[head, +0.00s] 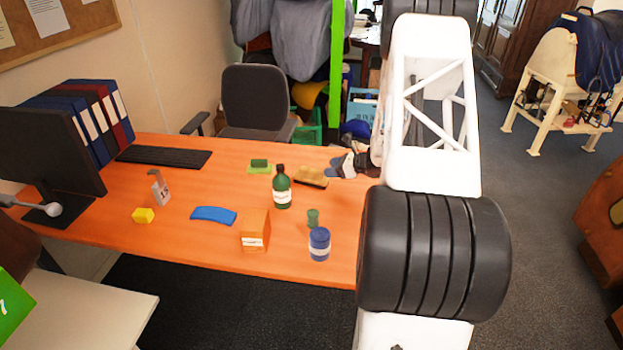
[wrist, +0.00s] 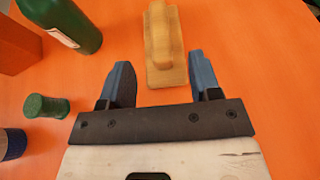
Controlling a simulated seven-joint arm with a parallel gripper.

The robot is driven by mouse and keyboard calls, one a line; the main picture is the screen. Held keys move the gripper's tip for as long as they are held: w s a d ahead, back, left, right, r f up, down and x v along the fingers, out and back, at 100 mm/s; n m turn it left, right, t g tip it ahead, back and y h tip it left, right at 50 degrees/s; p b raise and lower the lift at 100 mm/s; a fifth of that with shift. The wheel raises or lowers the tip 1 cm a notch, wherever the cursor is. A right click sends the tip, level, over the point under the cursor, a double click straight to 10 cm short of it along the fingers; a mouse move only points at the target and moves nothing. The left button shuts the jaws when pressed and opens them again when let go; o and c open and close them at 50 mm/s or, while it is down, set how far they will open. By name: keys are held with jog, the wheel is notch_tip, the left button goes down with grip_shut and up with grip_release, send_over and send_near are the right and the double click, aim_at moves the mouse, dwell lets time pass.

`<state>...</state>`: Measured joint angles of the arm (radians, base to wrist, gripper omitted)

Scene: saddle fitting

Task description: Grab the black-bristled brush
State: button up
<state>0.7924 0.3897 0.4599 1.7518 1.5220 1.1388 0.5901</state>
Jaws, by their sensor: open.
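A tan, wood-coloured block with a raised grip (head: 311,177) lies on the orange desk, right of the green bottle. It also shows in the wrist view (wrist: 163,45), at the top middle. The block's near end lies in line with the gap between the fingers in that view. In the head view my gripper (head: 346,165) is just right of the block, partly hidden by my arm.
The green bottle (head: 282,190), a small green can (head: 313,217), a blue jar (head: 319,245) and an orange box (head: 254,233) stand nearby. A blue cloth-like piece (head: 213,215) and a green pad (head: 259,167) lie farther left. The desk between is clear.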

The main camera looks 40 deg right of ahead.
aim_at(315, 170)
jog(key=shift+x, duration=1.3)
jog(key=shift+w, duration=0.1)
jog(key=shift+x, duration=2.55)
jog(key=shift+f, duration=0.1)
jog(key=shift+c, duration=0.3)
grip_shut()
